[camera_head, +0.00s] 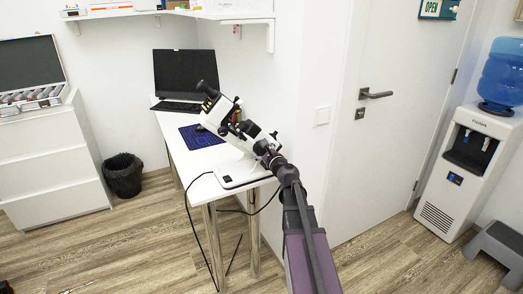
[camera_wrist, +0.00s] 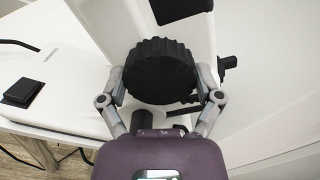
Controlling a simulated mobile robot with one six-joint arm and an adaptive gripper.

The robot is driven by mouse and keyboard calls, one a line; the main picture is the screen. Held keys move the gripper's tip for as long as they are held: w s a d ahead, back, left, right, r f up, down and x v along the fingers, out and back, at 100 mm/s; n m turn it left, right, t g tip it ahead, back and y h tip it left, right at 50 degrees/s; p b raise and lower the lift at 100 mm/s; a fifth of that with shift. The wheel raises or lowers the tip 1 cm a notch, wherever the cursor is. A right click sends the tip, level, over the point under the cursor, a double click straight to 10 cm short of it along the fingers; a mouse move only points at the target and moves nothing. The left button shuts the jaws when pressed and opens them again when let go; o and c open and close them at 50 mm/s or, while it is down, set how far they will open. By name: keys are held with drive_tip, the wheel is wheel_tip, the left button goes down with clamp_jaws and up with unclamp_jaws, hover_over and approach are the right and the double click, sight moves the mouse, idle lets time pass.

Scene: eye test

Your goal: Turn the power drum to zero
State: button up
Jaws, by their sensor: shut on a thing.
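The power drum (camera_wrist: 157,66) is a black ridged wheel in the middle of the wrist view, on the side of a white instrument (camera_head: 256,135) with a black eyepiece. The instrument stands on a white table in the head view. My gripper (camera_wrist: 160,77) has one grey finger on each side of the drum and is shut on it. In the head view my gripper (camera_head: 268,150) is small and reaches the side of the instrument; the drum is hard to make out there. No readable marking shows on the drum.
A black bin (camera_head: 123,176) stands left.

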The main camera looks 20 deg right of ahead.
drive_tip(key=n, duration=1.2)
idle(0.4)
drive_tip(key=o, duration=0.9)
drive_tip(key=shift+s, duration=0.1)
drive_tip(key=s, duration=1.1)
drive_tip(key=shift+s+d, duration=0.2)
drive_tip(key=shift+s, duration=0.2)
